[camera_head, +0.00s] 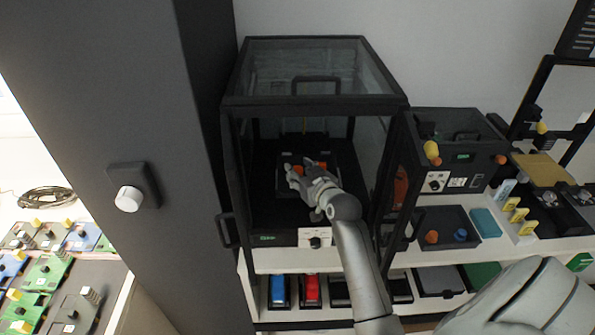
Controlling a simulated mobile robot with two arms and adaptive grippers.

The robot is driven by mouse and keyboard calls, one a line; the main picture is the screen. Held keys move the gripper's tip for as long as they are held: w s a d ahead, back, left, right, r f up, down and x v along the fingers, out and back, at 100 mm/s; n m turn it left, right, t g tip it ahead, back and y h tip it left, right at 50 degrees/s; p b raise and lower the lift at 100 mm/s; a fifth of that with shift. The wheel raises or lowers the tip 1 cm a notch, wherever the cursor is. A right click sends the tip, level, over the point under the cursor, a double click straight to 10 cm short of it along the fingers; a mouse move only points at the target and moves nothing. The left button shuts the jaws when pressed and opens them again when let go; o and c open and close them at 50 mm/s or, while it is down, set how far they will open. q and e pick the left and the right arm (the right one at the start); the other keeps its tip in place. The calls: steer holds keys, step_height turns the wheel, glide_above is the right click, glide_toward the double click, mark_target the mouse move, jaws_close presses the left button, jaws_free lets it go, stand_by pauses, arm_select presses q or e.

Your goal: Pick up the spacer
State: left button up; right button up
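My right gripper (298,173) reaches into a black-framed glass enclosure (318,103) with an open front. Inside it is a dark platform (279,183) with small orange-red pieces on it. One orange-red piece (299,170) shows between the two fingers, and another (322,165) lies just to the right, partly behind the gripper. Either may be the spacer; they are too small to tell apart. The fingers look spread apart, and I cannot see whether they touch a piece. My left gripper is not in view.
A dark pillar with a white knob (129,199) stands left of the enclosure. To the right are a black unit (452,150) and a tray (428,216) with an orange and a blue knob-like piece. Blue and red bins (311,290) sit on the shelf below.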

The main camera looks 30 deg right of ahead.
steer(key=shift+f, duration=0.15)
steer(key=shift+f, duration=0.1)
steer(key=c, duration=0.5)
